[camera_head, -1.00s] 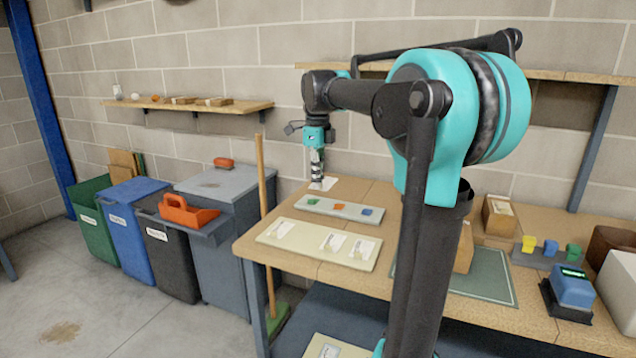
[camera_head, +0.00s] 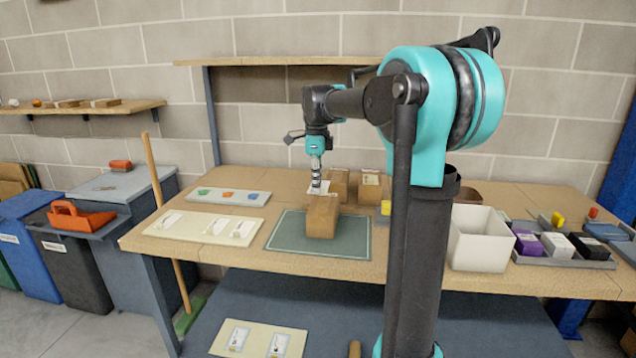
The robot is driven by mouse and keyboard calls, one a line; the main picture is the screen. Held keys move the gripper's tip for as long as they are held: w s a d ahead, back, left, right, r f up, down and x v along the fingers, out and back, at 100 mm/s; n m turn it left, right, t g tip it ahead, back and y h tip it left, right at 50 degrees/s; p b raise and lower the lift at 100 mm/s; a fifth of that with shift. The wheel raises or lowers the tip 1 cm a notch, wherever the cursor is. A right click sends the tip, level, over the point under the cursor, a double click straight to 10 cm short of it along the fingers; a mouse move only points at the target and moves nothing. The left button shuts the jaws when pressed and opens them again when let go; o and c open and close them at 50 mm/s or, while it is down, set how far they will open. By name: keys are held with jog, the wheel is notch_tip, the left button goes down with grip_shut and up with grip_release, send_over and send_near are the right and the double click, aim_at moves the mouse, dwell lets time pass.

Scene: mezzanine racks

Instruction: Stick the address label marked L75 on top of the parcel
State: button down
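My gripper (camera_head: 316,178) points down above the bench, shut on a white address label (camera_head: 313,189). The label's marking is too small to read. A brown parcel (camera_head: 321,217) sits on the green mat (camera_head: 286,237); in the picture the label shows just above the parcel's back edge. I cannot tell the gap between them, but the parcel's top looks bare. A pale board (camera_head: 200,239) to the left carries several white labels, also unreadable.
More brown boxes (camera_head: 370,188) stand behind the parcel. A grey tray with coloured pieces (camera_head: 224,197) lies at the back left. A white bin (camera_head: 478,238) and a tray of small boxes (camera_head: 560,246) are on the right. My arm hides part of the bench.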

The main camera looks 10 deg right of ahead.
aim_at(320, 214)
jog(key=shift+s+d+f, duration=0.1)
jog(key=shift+d+f, duration=0.1)
jog(key=shift+d, duration=0.35)
jog(key=shift+f, duration=2.95)
jog(key=shift+f, duration=0.45)
jog(key=c, duration=1.3)
grip_release()
jog(key=shift+r, duration=3.5)
